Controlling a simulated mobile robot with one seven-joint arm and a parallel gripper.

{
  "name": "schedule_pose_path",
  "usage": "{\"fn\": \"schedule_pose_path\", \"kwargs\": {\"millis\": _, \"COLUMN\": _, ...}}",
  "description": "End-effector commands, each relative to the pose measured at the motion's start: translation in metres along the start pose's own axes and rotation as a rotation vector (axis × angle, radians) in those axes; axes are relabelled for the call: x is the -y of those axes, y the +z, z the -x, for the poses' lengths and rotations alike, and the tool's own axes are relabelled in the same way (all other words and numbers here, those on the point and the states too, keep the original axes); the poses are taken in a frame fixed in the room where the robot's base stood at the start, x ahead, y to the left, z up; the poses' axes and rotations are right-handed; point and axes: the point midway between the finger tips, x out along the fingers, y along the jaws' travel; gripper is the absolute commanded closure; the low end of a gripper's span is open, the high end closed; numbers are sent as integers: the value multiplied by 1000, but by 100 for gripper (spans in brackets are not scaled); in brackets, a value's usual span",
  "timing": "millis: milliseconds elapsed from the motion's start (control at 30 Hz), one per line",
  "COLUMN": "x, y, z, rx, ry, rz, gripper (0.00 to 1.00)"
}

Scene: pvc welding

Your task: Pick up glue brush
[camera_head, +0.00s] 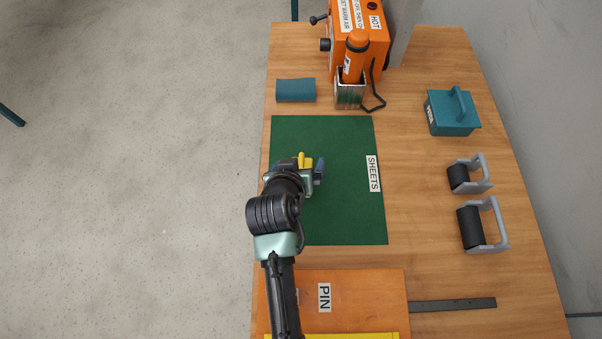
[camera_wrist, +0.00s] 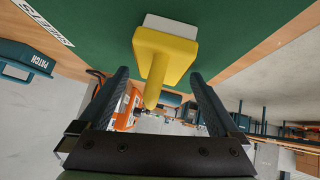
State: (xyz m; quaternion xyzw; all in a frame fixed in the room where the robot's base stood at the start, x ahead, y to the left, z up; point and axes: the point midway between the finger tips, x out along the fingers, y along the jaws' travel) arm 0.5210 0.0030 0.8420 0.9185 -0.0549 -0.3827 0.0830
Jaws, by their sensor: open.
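The glue brush (camera_wrist: 165,55) is yellow, with a broad flat head, a short handle and a pale bristle end. In the wrist view its pale end is towards the green mat and its handle points back between my fingers. A yellow part of it also shows in the head view (camera_head: 304,159), over the mat. My gripper (camera_wrist: 158,73) is open, with one finger on each side of the handle and visible gaps on both sides. In the head view my gripper (camera_head: 299,169) is over the mat, and my wrist hides part of the brush.
The green mat (camera_head: 340,220), labelled SHEETS, lies mid-table. Behind it are a teal block (camera_head: 296,91), a metal holder (camera_head: 349,96) with an orange tool, and an orange machine (camera_head: 371,45). A teal box (camera_head: 452,114) and two rollers (camera_head: 470,174) (camera_head: 483,226) stand right. An orange PIN board (camera_head: 375,295) lies in front.

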Motion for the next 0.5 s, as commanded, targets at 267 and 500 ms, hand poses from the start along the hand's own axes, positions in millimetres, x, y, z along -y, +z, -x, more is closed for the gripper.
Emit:
{"fn": "schedule_pose_path", "kwargs": {"millis": 267, "x": 0, "y": 0, "z": 0, "rx": 0, "ry": 0, "rz": 0, "gripper": 38}}
{"fn": "schedule_pose_path", "kwargs": {"millis": 500, "x": 0, "y": 0, "z": 0, "rx": 0, "ry": 0, "rz": 0, "gripper": 81}}
